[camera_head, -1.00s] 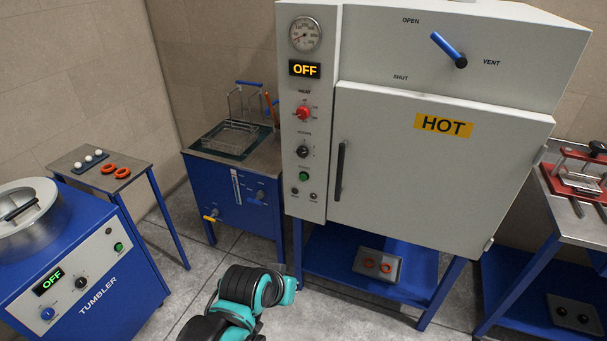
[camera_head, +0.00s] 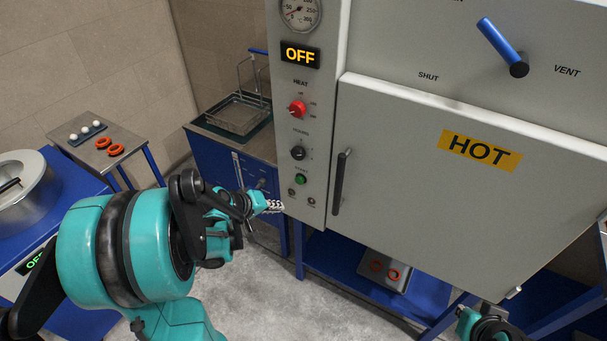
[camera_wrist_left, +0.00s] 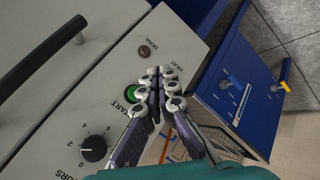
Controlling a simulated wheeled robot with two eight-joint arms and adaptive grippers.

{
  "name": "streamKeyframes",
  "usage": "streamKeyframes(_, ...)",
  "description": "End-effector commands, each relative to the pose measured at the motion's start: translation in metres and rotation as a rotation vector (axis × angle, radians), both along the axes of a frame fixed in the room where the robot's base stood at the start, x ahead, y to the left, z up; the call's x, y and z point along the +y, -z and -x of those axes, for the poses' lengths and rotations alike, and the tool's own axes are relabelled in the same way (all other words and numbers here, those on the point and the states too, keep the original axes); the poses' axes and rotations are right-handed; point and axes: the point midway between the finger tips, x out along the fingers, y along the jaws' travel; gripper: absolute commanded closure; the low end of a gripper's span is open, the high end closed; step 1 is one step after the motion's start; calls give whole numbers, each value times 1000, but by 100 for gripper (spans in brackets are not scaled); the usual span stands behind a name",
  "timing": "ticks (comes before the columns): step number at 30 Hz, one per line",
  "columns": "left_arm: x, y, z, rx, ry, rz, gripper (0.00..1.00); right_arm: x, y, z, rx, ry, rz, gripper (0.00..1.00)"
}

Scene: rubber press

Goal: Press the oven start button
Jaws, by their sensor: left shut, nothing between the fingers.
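The oven (camera_head: 400,130) has a control column on its left with a display reading OFF. The green start button (camera_head: 300,179) sits low on that column, below a black knob. In the left wrist view the round green button (camera_wrist_left: 132,93), marked START, shows beside the fingers, which hide part of its edge. My left gripper (camera_head: 274,206) is shut and empty, left of and slightly below the button in the head view. In the left wrist view its fingertips (camera_wrist_left: 160,76) appear close to the panel; I cannot tell whether they touch it.
The red heat knob (camera_head: 297,108), the black knob (camera_head: 298,153) and the door handle (camera_head: 340,182) are near the button. A blue bath cabinet (camera_head: 212,158) stands left of the oven. A part of my right arm shows at bottom right.

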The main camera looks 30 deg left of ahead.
Motion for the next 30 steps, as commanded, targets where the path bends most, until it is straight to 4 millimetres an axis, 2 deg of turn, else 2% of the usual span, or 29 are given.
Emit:
streamKeyframes(10, 0, 0, -1, -1, 0, 1, 100, 0, 0, 0, 0, 0, 0, 100)
streamKeyframes(14, -1, 0, -6, 0, 1, 1, 100, 0, 0, 0, 0, 0, 0, 100)
streamKeyframes(30, -6, 1, -75, 1, 1, 0, 100, 0, 2, 0, 0, 0, 0, 100)
